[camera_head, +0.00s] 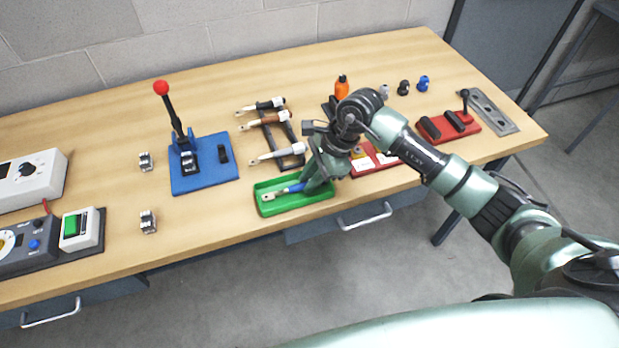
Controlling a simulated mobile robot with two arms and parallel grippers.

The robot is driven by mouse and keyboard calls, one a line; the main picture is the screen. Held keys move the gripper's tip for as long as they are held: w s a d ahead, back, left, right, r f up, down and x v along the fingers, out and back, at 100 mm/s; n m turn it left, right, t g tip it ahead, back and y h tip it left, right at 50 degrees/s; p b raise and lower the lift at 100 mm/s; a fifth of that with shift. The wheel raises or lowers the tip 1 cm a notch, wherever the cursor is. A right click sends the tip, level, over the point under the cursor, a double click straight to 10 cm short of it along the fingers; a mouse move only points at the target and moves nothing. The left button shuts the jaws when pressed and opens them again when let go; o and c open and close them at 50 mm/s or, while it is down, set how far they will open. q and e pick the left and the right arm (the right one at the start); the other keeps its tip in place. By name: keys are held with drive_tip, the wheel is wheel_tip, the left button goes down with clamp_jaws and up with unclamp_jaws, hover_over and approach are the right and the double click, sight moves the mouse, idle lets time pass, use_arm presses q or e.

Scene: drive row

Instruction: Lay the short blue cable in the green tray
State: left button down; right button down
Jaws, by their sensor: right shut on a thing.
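The short blue cable (291,188) lies low in the green tray (262,211), with a metal lug showing at its left end. My right gripper (312,186) is over the right part of the tray and is shut on the cable. The gripper hides the cable's right end, and I cannot tell whether the cable touches the tray floor. My left gripper is not in view.
Behind the tray a black rack (297,147) holds several cables with lugs. A blue base with a red-knobbed lever (176,120) stands left of it. Red fixtures (447,124) lie to the right. Bare table lies left of the tray.

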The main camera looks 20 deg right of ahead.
drive_tip(key=shift+f+b, duration=0.4)
drive_tip(key=c, duration=1.2)
unclamp_jaws()
drive_tip(key=shift+c, duration=0.2)
drive_tip(key=w+b+v, duration=0.1)
drive_tip(key=v, duration=0.6)
drive_tip(key=shift+s+r+b, duration=0.4)
drive_tip(key=shift+s+r, duration=0.05)
drive_tip(key=shift+s, duration=0.05)
drive_tip(key=shift+d, duration=0.15)
